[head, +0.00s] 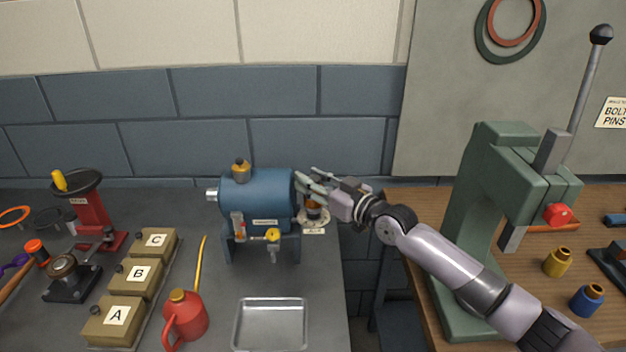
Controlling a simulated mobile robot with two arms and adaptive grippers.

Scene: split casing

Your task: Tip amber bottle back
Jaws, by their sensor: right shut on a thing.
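The amber bottle (314,211) is at the right end of the blue casing (257,194), above a small label plate (313,231). Only a small amber and dark part of it shows below my fingers, so its tilt is hard to tell. My right gripper (306,184) comes in from the right and is shut on the bottle, with its fingers beside the casing's end. My left gripper is not in view.
A metal tray (270,301) lies in front of the casing. A red oil can (185,316) and lettered boxes (136,275) stand to the left. A green press (474,205) stands on the wooden bench at right, beyond a gap between the benches.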

